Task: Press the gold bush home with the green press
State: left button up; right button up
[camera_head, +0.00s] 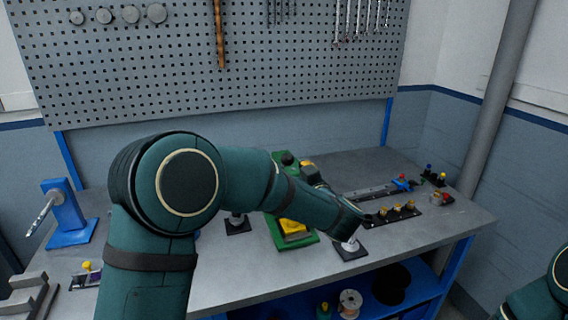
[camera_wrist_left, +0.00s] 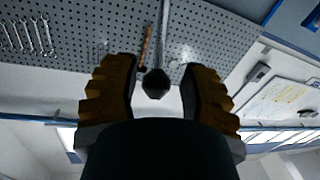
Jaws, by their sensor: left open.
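The green press (camera_head: 280,232) stands mid-bench, partly hidden behind my left arm, with a black knob (camera_head: 288,159) at its top and a yellow part (camera_head: 292,228) at its front. My left gripper (camera_head: 304,166) has yellow fingers and is beside the knob. In the left wrist view the open fingers (camera_wrist_left: 158,90) stand on either side of a dark round knob (camera_wrist_left: 156,84). I cannot tell whether they touch it. Several small gold pieces (camera_head: 397,208) sit on a black plate at the right; I cannot tell which is the bush. My right gripper is out of view.
A silver piece (camera_head: 350,244) stands on a black pad at the bench front, and another black pad (camera_head: 238,227) lies left of the press. A rail with a blue part (camera_head: 403,185) lies behind the gold pieces. A blue stand (camera_head: 66,214) is at the left. A pegboard (camera_head: 290,75) rises behind.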

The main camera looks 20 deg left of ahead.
pick_arm(q)
jog(key=shift+x, duration=2.65)
jog(key=shift+c, duration=0.3)
grip_shut()
